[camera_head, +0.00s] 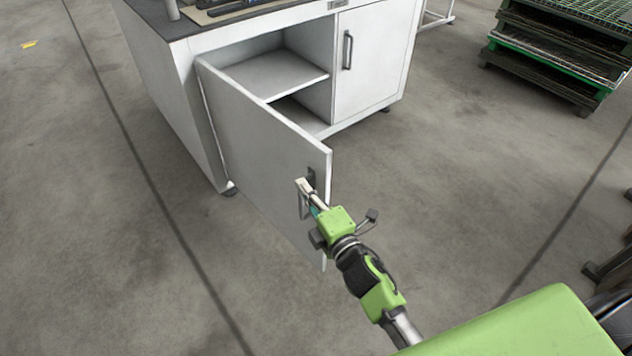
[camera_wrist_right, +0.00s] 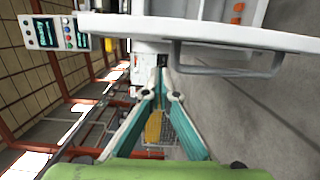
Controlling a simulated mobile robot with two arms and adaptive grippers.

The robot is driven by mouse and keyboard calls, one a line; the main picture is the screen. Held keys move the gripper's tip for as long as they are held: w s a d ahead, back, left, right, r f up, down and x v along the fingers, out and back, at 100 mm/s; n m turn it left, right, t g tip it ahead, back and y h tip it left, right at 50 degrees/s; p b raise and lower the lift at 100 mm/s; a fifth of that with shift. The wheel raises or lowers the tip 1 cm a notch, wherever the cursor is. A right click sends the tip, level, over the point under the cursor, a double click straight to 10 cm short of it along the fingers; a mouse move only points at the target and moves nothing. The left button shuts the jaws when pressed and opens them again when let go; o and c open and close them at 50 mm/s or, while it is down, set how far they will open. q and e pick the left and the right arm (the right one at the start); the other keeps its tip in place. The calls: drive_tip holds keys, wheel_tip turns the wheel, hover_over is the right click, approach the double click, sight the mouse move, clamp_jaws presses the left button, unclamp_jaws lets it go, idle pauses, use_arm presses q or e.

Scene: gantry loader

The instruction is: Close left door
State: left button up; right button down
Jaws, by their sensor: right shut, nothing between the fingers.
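The left door (camera_head: 255,140) of the white cabinet stands well open, swung out from its left hinge side, with its outer face towards me. Its bar handle (camera_head: 302,206) is near the free edge. In the right wrist view the door (camera_wrist_right: 270,38) shows as a pale band across the top, with the grey handle (camera_wrist_right: 228,48) below it. My right gripper (camera_head: 306,188) is shut and empty, beside the handle; contact cannot be told. Its teal fingers (camera_wrist_right: 161,66) converge in the wrist view, apart from the handle there. My left gripper is not in view.
The cabinet's right door (camera_head: 372,60) is closed. An inner shelf (camera_head: 275,72) shows in the open compartment. Stacked mesh pallets (camera_head: 560,50) stand at the far right. The floor around the open door is clear.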

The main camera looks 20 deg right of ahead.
sight(317, 182)
drive_tip(key=shift+w+d, duration=0.3)
drive_tip(key=shift+d, duration=0.55)
drive_tip(key=shift+w+d, duration=0.25)
drive_tip(key=shift+d, duration=0.6)
drive_tip(key=shift+f, duration=0.1)
